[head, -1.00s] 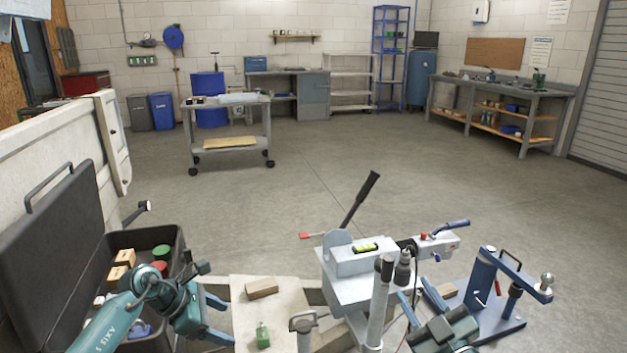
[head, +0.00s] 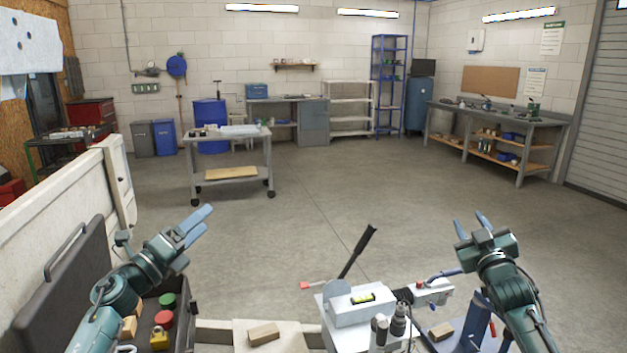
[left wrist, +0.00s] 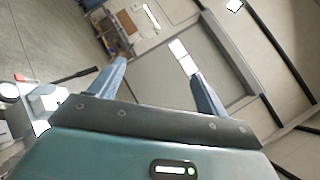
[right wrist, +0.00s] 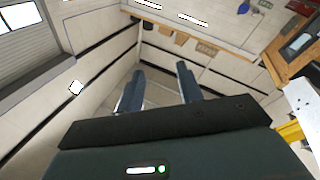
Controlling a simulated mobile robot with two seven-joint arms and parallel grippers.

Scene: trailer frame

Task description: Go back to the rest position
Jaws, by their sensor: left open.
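My left gripper (head: 197,222) is raised above the open black toolbox at the lower left, with its fingers pointing up and to the right. In the left wrist view its fingers (left wrist: 158,72) are spread with nothing between them. My right gripper (head: 471,222) is raised above the blue stand at the lower right, with its fingers pointing up and away. In the right wrist view its fingers (right wrist: 160,70) are apart and empty. Both grippers are clear of the things below.
The toolbox (head: 70,285) holds wooden blocks, red and green round pieces and a yellow padlock (head: 159,340). A grey-white coupler (head: 355,310) with a level, a black lever (head: 358,251) and a wooden block (head: 264,334) stand in front. The floor beyond is clear up to a cart (head: 231,163).

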